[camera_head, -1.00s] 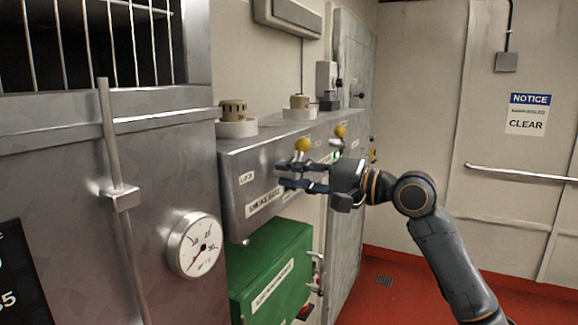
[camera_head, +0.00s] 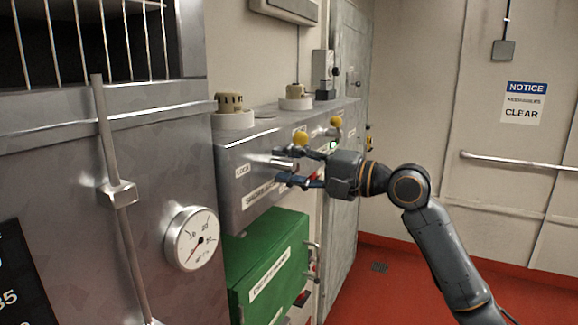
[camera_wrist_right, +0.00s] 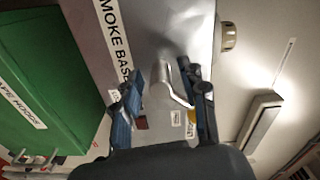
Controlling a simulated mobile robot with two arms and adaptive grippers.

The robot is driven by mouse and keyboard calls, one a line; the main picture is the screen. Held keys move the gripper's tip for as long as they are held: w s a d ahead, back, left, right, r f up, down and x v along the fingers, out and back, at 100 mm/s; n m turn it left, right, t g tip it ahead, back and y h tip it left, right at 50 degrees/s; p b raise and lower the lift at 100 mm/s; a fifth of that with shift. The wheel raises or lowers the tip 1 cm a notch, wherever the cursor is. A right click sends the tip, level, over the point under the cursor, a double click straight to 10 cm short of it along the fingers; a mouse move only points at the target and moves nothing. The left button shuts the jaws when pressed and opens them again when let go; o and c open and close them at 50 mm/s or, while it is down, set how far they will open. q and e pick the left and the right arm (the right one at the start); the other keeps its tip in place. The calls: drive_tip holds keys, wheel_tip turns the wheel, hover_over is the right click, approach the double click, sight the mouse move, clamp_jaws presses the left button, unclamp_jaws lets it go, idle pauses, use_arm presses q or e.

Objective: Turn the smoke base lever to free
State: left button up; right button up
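The smoke base box is a grey metal box (camera_head: 238,160) with a "SMOKE BASE" label (camera_head: 262,194) and a "LOCK" label (camera_head: 242,171) on its front. A yellow knob (camera_head: 300,138) shows just above my right gripper (camera_head: 279,165). In the right wrist view a bare metal lever (camera_wrist_right: 175,86) lies between the two fingers of the right gripper (camera_wrist_right: 160,68). The fingers are apart, one on each side of the lever; I cannot tell whether either touches it. Small labels near the lever are partly hidden by the fingers. My left gripper is not in view.
A second yellow knob (camera_head: 336,121) stands further right on the box. A green box (camera_head: 265,262) hangs below. Round detectors (camera_head: 232,118) sit on top. A gauge (camera_head: 192,238) and a vertical rod (camera_head: 118,195) are at left.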

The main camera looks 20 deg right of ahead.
drive_tip(key=shift+s+d, duration=0.1)
drive_tip(key=shift+d, duration=0.05)
drive_tip(key=v, duration=1.1)
drive_tip(key=shift+s+d, duration=0.2)
drive_tip(key=shift+s, duration=0.05)
